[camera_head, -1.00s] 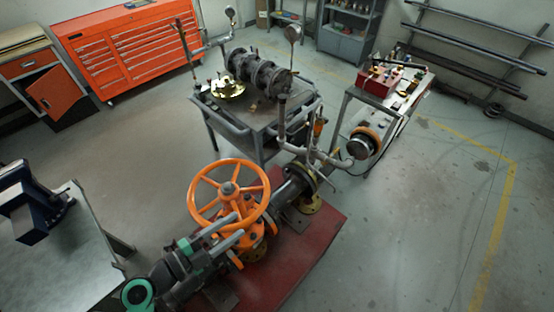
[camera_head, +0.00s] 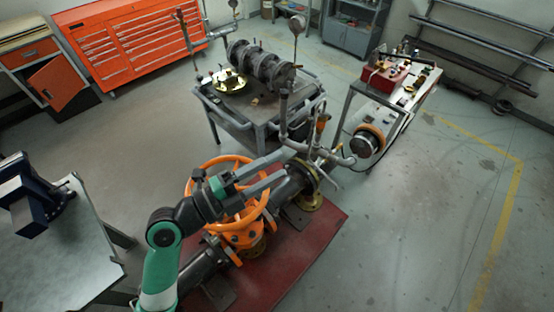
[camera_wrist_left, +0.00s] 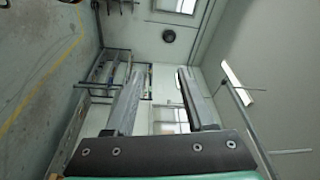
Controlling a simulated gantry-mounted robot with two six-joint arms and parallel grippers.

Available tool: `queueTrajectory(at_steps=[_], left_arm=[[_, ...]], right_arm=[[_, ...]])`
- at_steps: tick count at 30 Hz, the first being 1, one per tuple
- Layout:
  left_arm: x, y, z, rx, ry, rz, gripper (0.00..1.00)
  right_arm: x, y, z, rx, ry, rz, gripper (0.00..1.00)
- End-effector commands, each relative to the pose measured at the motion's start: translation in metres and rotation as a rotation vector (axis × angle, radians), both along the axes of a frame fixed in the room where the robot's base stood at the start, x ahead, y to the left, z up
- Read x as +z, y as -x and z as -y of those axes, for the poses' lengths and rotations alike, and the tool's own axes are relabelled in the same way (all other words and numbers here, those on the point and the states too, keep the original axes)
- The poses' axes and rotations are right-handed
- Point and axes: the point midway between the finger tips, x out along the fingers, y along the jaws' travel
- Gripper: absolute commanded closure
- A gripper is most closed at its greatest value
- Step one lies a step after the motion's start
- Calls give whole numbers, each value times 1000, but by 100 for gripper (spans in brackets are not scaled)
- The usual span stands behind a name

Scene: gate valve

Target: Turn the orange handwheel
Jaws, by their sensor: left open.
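The orange handwheel (camera_head: 225,158) sits on top of an orange gate valve (camera_head: 243,238) in a pipe run on a dark red base (camera_head: 285,262), in the head view. My left arm crosses over the wheel and hides its hub and much of its near side. My left gripper (camera_head: 283,167) is open and empty, its fingers pointing right and beyond the wheel's right rim. Contact with the wheel cannot be told. In the left wrist view the two fingers (camera_wrist_left: 157,78) stand apart with nothing between them. The wheel is not in that view. My right gripper is not in view.
A grey cart (camera_head: 240,121) with a dark shaft-like machine part stands behind the valve. Pipes and a gauge rise near the fingers. A metal workbench (camera_head: 75,245) stands at left. A red tool cabinet (camera_head: 130,45) is at the back. The floor at right is clear.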

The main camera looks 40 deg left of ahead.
Motion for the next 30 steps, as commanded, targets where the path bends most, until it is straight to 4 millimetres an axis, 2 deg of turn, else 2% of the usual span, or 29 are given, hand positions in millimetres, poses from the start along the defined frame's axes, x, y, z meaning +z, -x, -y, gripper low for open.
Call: queueTrajectory(at_steps=[5,13,22,23,25,27,29,30], left_arm=[[11,-3,5,-6,-9,22,45],[12,-4,5,-6,-9,23,47],[15,-4,3,0,38,19,100],[21,-5,-2,16,76,33,100],[39,-10,-24,105,154,94,100],[65,-10,-61,258,217,210,100],[94,2,-96,402,246,361,100],[117,17,-114,488,245,488,100]], right_arm=[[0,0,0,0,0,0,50],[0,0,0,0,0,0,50],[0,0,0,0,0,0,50],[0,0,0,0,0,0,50],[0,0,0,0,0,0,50],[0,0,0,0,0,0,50],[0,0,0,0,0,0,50],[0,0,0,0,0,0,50]])
